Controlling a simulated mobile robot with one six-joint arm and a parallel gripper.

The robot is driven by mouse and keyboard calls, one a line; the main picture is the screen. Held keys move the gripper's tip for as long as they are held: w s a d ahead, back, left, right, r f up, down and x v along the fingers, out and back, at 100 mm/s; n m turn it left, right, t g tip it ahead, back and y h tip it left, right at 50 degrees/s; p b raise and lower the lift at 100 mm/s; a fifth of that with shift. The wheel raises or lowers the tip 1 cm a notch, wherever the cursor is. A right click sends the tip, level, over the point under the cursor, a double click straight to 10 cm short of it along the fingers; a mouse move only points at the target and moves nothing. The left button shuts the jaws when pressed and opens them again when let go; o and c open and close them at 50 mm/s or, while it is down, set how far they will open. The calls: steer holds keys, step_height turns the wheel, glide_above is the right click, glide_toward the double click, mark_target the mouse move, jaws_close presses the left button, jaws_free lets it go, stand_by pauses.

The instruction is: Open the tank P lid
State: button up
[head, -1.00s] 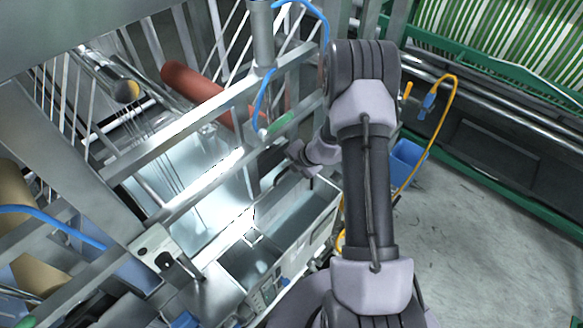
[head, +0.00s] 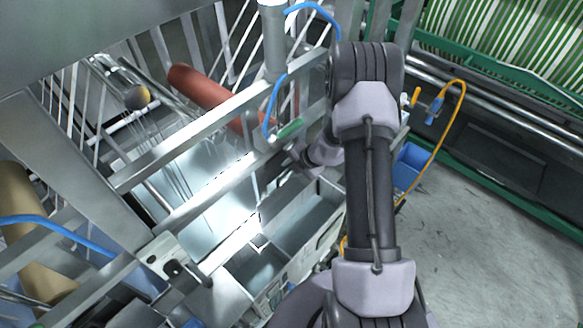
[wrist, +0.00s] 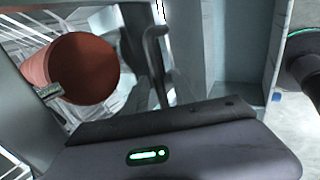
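In the head view, a metal tank (head: 327,243) with open-topped compartments stands below the frame rails, left of my arm. I cannot tell which part is tank P or its lid. My gripper (head: 274,168) reaches left from my wrist over the tank's far end, partly hidden by my arm and a rail. In the wrist view, the grey housing with a green light at the bottom appears to be mine, and the fingers cannot be made out. A dark bent bar (wrist: 154,62), perhaps a handle, stands just beyond it. I see no clear contact with it.
A red roller (head: 205,91) lies behind the rails, and its end shows in the wrist view (wrist: 84,69). Metal rails (head: 195,137) and a blue hose (head: 271,103) are close to my gripper. A blue bin (head: 410,165) stands right of my arm. The floor at right is clear.

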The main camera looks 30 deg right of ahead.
steer(key=p+v, duration=0.2)
steer(key=v, duration=1.5)
steer(key=shift+s+r, duration=0.15)
steer(key=shift+s, duration=0.05)
steer(key=shift+d, duration=0.1)
